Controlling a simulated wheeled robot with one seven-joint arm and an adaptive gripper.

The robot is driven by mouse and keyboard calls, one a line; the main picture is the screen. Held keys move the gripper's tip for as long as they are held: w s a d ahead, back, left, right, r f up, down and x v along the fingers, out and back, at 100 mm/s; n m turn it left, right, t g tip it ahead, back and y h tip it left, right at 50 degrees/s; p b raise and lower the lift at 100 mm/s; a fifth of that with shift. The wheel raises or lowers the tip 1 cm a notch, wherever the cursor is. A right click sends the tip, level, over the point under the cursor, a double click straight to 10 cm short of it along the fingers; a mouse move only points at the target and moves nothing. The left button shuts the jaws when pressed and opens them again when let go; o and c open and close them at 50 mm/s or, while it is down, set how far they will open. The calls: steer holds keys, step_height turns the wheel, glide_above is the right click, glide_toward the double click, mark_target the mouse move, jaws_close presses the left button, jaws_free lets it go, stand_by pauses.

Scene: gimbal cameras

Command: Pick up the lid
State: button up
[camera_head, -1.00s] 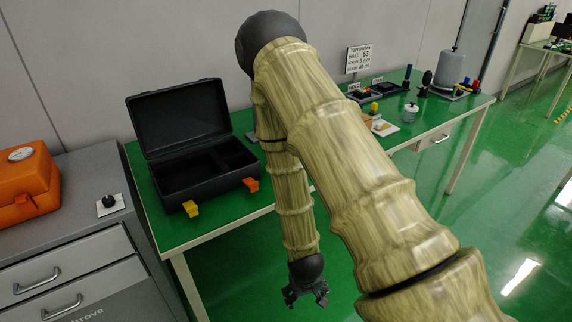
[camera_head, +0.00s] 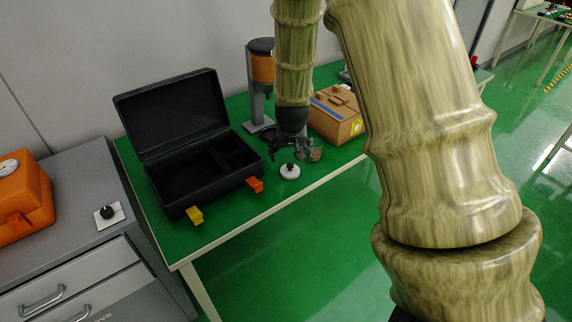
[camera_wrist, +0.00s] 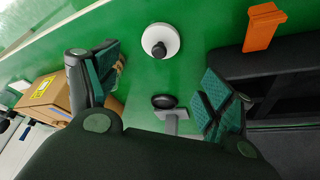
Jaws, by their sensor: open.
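The lid (camera_head: 290,174) is a small white disc with a black knob. It lies flat on the green tabletop, right of the open black case. In the wrist view the lid (camera_wrist: 166,30) is at the top centre, beyond the fingertips. My gripper (camera_head: 292,155) hangs pointing down above the table, close behind the lid in the head view. In the wrist view my gripper (camera_wrist: 162,75) has its two green-padded fingers spread wide with nothing between them. I cannot tell its exact height above the table.
The open black case (camera_head: 167,199) with yellow and orange latches stands left. A brown box (camera_head: 338,118) stands right, behind the gripper. A grey stand with a brown cylinder (camera_head: 262,66) is at the back. A small glass-like vessel (camera_head: 315,153) is beside the gripper. Table in front is clear.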

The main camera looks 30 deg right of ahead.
mark_target(290, 165)
steer(key=x, duration=0.4)
steer(key=shift+f+p, duration=0.1)
steer(key=shift+p, duration=0.2)
steer(key=shift+d+f, duration=0.15)
steer(key=shift+f, duration=0.05)
steer(key=shift+p+x, duration=0.95)
steer(key=shift+x, duration=1.8)
steer(key=c, duration=0.7)
